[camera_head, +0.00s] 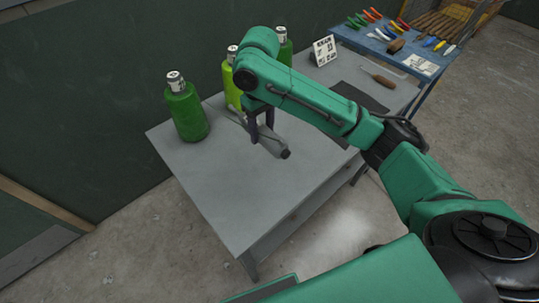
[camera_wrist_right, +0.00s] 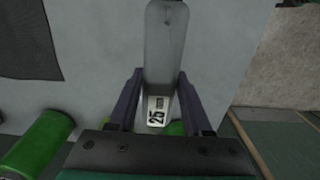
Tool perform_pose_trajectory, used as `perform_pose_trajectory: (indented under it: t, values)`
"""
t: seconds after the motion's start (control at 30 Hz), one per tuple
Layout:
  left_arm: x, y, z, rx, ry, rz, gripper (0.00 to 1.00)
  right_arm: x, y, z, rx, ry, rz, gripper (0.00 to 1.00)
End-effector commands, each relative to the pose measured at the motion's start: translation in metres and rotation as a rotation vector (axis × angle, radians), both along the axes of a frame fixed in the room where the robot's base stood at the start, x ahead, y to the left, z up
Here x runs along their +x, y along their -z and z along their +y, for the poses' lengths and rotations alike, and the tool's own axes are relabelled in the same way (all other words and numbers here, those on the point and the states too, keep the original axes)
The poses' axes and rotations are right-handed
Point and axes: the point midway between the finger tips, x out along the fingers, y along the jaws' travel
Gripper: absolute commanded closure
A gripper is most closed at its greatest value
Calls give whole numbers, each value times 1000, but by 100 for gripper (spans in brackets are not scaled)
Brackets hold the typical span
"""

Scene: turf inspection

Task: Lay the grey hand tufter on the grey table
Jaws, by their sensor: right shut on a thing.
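The grey hand tufter (camera_head: 270,142) is a long grey tool with a dark tip at its right end. My right gripper (camera_head: 262,124) comes down from above and is shut on it. In the right wrist view the tufter (camera_wrist_right: 165,45) stands between the two purple fingers (camera_wrist_right: 160,105), with a white label marked 25 near the grip. The tufter is over the grey table (camera_head: 220,190); I cannot tell whether it touches the top. My left gripper is out of view.
A green bottle (camera_head: 186,112) stands at the table's left back edge. Two more bottles stand behind my right arm, partly hidden. A dark mat (camera_head: 360,97), a wooden-handled tool (camera_head: 380,78) and a white sign (camera_head: 325,50) are at the right. The table's front left is clear.

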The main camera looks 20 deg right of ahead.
Motion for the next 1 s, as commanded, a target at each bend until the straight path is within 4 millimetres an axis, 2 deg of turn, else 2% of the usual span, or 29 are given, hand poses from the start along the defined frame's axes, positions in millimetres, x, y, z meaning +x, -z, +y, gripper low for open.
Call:
perform_pose_trajectory:
  t: [0.03,0.2,0.5,0.6,0.9,0.93,1.0]
  values:
    - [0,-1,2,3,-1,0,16,-1,16,-1,-2,2,3,100]
    - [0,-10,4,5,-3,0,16,0,65,-2,-4,2,0,100]
    - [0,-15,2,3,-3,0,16,0,118,-2,-3,1,-1,100]
    - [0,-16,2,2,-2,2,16,1,129,-1,-2,0,-5,100]
    - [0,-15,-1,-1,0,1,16,1,133,-1,-2,1,-4,100]
    - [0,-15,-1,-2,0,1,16,0,134,-2,-2,1,-3,43]
    - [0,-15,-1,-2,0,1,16,0,133,-2,-2,1,-3,20]
